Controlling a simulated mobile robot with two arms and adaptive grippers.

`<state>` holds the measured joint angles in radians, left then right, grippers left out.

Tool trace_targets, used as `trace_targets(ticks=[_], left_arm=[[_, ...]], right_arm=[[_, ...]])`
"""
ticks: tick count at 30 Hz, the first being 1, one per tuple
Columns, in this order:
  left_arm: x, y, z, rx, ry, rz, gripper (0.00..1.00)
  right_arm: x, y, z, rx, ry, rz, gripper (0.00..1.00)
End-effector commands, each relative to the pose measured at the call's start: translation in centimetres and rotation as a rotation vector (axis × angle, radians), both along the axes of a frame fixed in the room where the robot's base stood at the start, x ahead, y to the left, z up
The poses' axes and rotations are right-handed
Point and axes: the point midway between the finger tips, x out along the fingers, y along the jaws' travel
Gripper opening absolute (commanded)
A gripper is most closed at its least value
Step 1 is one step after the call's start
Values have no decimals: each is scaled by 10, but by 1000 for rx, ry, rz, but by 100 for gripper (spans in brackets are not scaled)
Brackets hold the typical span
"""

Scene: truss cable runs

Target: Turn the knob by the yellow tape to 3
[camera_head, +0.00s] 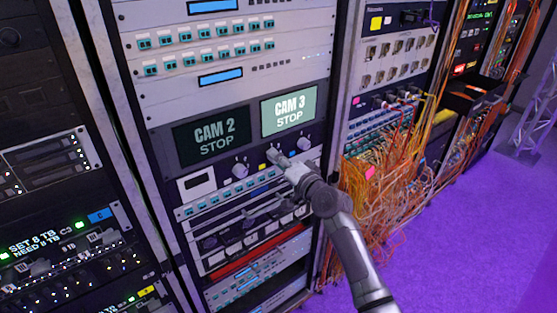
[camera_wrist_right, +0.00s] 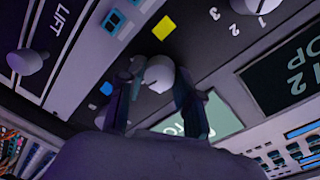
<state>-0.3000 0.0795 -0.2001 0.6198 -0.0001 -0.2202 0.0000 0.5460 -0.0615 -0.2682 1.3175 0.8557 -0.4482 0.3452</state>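A row of three pale knobs runs along the rack panel below the CAM screens. The yellow tape (camera_head: 262,166) is between the left knob (camera_head: 240,168) and the middle knob; it also shows in the wrist view (camera_wrist_right: 163,28), nearest the middle knob (camera_wrist_right: 160,74). My right gripper (camera_head: 279,158) is at the middle knob and partly hides it in the head view. In the wrist view, the right gripper's fingers (camera_wrist_right: 157,84) stand on either side of this knob. I cannot tell whether both press on it. Its pointer and numbers are not readable. My left gripper is not in view.
Blue tape (camera_head: 292,153) and the right knob (camera_head: 304,144) are just right of my gripper. Another knob with numbers 1, 2, 3 (camera_wrist_right: 246,5) shows in the wrist view. Orange cables (camera_head: 385,200) hang right of my arm. The purple floor (camera_head: 470,230) looks clear.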

Motion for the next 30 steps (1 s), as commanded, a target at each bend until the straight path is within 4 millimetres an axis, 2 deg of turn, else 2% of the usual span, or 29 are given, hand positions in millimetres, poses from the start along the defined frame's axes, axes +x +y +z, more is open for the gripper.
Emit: trace_targets(ticks=[1,3,4,13,17,20,30], left_arm=[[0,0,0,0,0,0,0],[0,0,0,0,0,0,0],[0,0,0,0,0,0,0],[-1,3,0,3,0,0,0],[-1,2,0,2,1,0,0],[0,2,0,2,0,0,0],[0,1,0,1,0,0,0]], right_arm=[[0,0,0,-1,1,0,45],[0,0,0,-1,0,0,57],[0,0,0,-1,0,0,59],[-1,-1,0,-1,-1,0,59],[-7,-5,0,-1,-1,-1,59],[-19,-13,0,0,0,-1,59],[-74,-51,2,-4,0,-1,59]])
